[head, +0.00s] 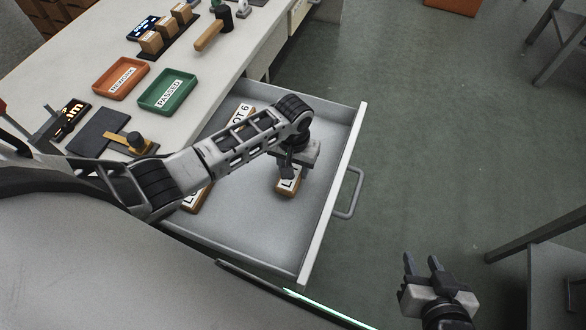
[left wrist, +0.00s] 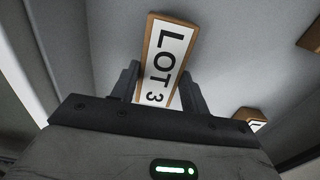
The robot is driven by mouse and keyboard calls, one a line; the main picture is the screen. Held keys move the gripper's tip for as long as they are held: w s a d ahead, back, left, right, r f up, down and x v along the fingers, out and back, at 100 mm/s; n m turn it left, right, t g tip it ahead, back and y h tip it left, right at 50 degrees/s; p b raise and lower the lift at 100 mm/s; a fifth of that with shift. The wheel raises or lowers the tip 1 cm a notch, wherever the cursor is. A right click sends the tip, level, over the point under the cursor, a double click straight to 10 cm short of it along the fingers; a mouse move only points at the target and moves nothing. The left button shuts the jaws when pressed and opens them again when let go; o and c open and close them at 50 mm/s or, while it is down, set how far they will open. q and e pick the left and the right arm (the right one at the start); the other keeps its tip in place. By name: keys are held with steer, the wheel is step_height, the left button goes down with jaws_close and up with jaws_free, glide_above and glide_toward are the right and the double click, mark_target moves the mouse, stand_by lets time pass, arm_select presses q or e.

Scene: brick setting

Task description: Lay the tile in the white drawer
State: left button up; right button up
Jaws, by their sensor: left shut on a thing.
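The white drawer (head: 258,245) is pulled out from under the bench, with a grey floor inside. My left gripper (head: 289,168) is inside the drawer's outline near its front panel. It is shut on a wooden tile with a white "LOT 3" label (left wrist: 163,58), which lies between the two fingers in the left wrist view. In the head view the tile (head: 289,186) is partly hidden by the gripper, low over or on the drawer floor; I cannot tell if it touches. My right gripper (head: 424,266) is open and empty over the floor at lower right.
A "LOT 6" tile (head: 243,112) and another tile (head: 192,204), partly under my arm, lie in the drawer. On the bench are an orange "REWORK" tray (head: 103,91), a green "PASSED" tray (head: 150,103) and a dark plate (head: 92,133). The drawer's near part is clear.

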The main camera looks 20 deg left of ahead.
arm_select(q)
steer(key=shift+f, duration=0.75)
steer(key=o, duration=1.1)
steer(key=shift+c, duration=0.2)
arm_select(e)
steer(key=shift+w+a+r, duration=0.15)
steer(key=shift+w+r, duration=0.05)
steer(key=shift+w, duration=0.05)
arm_select(q)
step_height(320, 180, up, 11)
steer(key=p, duration=0.2)
steer(key=s+d+f+m+t+h, duration=0.2)
steer(key=s+d+t+h, duration=0.1)
steer(key=s+d+t, duration=0.25)
steer(key=s+a+r+m+t, duration=0.1)
steer(key=s+a+t, duration=0.1)
steer(key=s+t, duration=0.3)
steer(key=s, duration=0.3)
steer(key=shift+a+r, duration=0.15)
steer(key=shift+r, duration=0.05)
arm_select(e)
steer(key=shift+s+d+r, duration=0.25)
steer(key=shift+r, duration=0.15)
